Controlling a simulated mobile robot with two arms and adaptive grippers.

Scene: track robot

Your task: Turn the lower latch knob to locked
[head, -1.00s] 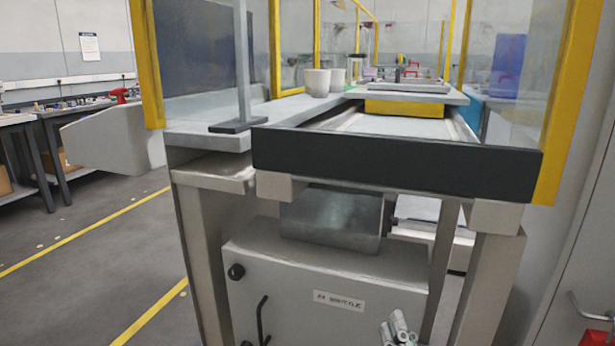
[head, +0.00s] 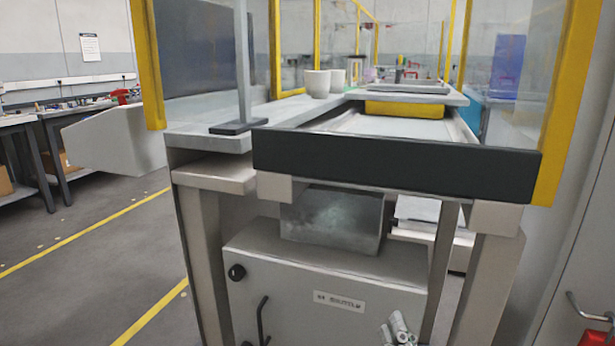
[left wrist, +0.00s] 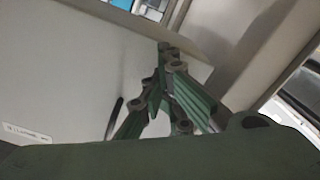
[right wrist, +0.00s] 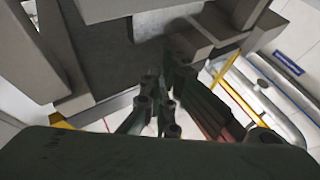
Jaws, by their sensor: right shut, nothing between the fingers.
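The grey cabinet (head: 290,285) stands under the bench frame, with a white label on its front. Its upper black knob (head: 237,272) is near the top left of the door. The lower latch knob (head: 246,343) barely shows at the bottom edge, so its setting cannot be read. A black bar handle (head: 263,320) is beside it. My right gripper (head: 398,322) is in front of the cabinet's right side, shut and empty, apart from the knobs. In the left wrist view, my left gripper (left wrist: 170,57) has its fingertips together before the door, with nothing seen between them.
A bench with a dark front rail (head: 395,165) and yellow-framed clear panels stands above the cabinet. A grey metal box (head: 333,222) is on the cabinet top. Metal legs flank the cabinet. Open floor (head: 90,280) with yellow lines lies to the left.

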